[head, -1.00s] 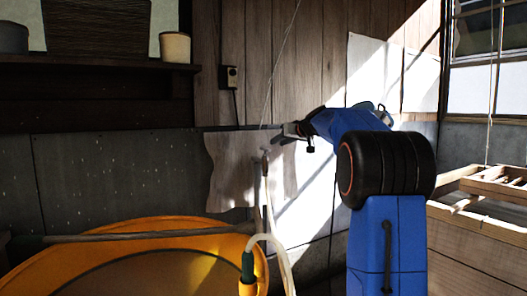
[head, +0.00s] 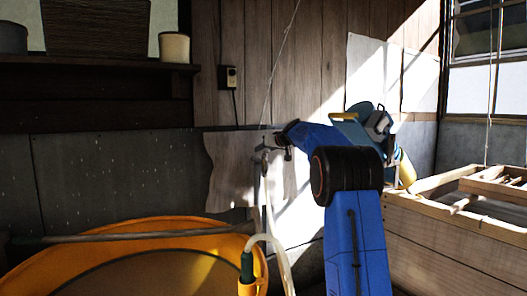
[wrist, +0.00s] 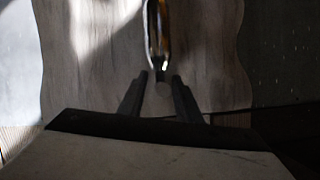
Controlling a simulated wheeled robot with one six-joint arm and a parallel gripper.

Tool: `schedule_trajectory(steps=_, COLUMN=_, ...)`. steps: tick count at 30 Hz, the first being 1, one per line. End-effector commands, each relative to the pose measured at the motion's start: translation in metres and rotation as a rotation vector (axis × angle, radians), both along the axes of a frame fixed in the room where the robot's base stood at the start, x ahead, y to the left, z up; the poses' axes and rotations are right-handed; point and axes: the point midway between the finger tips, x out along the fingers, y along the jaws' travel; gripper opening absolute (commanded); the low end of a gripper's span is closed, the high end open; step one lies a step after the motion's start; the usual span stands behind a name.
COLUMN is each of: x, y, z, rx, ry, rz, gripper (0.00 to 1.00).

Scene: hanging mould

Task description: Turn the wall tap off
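The wall tap (head: 265,156) is a small grey metal fitting on a pale wooden backboard (head: 230,172), with a pale hose hanging below it. My gripper (head: 280,146) is at the tap's upper right in the head view, its dark fingers close to it. In the wrist view my gripper (wrist: 160,78) has its two fingers apart, one on each side of a shiny narrow metal part of the tap (wrist: 155,38). A small grey rounded end shows between the fingers. I cannot tell whether the fingers touch it. The tap's handle is too small and dark to make out.
A yellow tub (head: 130,228) stands below left with a grey pole (head: 150,234) across it. A wooden crate (head: 430,230) stands at the right. A wall socket (head: 229,78) is above.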

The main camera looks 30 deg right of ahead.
Motion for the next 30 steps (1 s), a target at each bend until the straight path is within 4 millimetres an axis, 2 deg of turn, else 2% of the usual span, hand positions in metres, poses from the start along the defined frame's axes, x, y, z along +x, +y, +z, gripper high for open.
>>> schedule_trajectory(steps=6, x=0.0004, y=0.0001, z=0.0000, rx=0.000, ry=0.000, rz=0.000, gripper=0.31)
schedule_trajectory(steps=7, x=0.0004, y=0.0001, z=0.0000, rx=0.000, ry=0.000, rz=0.000, gripper=0.29)
schedule_trajectory(steps=10, x=0.0003, y=0.0001, z=-0.0001, rx=0.000, ry=0.000, rz=0.000, gripper=0.05)
schedule_trajectory(steps=11, x=0.0004, y=0.0001, z=-0.0001, rx=0.000, ry=0.000, rz=0.000, gripper=0.00)
schedule_trajectory(steps=23, x=0.0001, y=0.0004, z=0.0003, rx=-0.001, ry=0.000, rz=-0.024, gripper=0.00)
schedule_trajectory(steps=30, x=0.0002, y=0.0001, z=0.0000, rx=-0.001, ry=0.000, rz=-0.096, gripper=0.00)
